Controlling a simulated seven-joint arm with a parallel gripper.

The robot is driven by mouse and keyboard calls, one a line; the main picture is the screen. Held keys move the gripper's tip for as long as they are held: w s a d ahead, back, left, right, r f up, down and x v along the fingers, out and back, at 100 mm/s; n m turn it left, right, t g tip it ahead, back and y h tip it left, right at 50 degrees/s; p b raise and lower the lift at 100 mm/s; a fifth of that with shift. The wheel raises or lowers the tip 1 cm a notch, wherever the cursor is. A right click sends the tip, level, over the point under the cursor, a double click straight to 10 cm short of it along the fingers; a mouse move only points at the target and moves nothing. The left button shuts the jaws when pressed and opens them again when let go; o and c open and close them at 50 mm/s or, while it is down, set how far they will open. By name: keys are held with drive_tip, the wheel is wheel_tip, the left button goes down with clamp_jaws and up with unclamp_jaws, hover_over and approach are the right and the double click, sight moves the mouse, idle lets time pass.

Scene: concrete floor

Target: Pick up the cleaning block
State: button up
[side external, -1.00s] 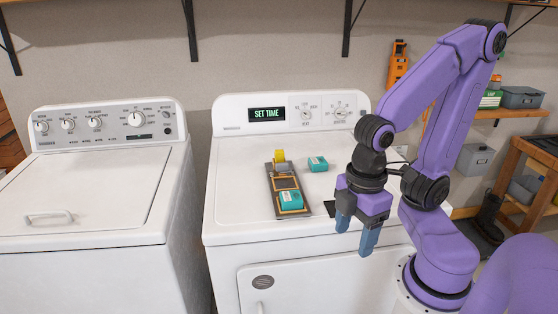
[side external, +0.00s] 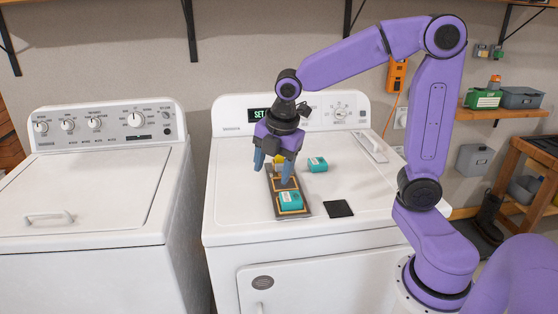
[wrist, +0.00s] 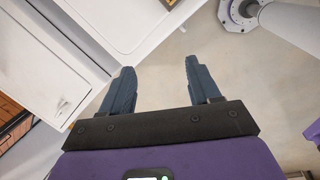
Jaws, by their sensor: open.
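A dark tray (side external: 303,208) with tan framed sections lies on the white dryer top. A teal block (side external: 291,201) sits in its front section. Another teal block (side external: 317,164) lies on the dryer top to the right of the tray. A yellow thing (side external: 279,160) stands at the tray's far end, partly hidden by my gripper. I cannot tell for sure which of these is the cleaning block. My gripper (side external: 273,169) is open, fingers down, above the tray's far part. In the wrist view, the open fingers (wrist: 160,68) show nothing between them but floor.
A black square pad (side external: 339,208) lies right of the tray. A pale flat item (side external: 370,146) lies at the dryer's back right. The control panel (side external: 335,112) rises behind. The washer (side external: 80,195) stands left across a gap. The dryer's front left top is clear.

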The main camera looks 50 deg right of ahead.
drive_tip(key=w+d+r+n+h, duration=0.1)
drive_tip(key=w+d+r+n, duration=0.15)
drive_tip(key=w+d, duration=0.7)
drive_tip(key=n+h, duration=0.2)
drive_tip(key=n, duration=0.2)
hover_over(279, 159)
drive_tip(key=shift+t, duration=0.4)
drive_tip(key=f, duration=1)
drive_tip(key=shift+s+f, duration=0.3)
drive_tip(key=shift+x, duration=2.75)
drive_tip(key=shift+a, duration=0.2)
drive_tip(key=c, duration=1.1)
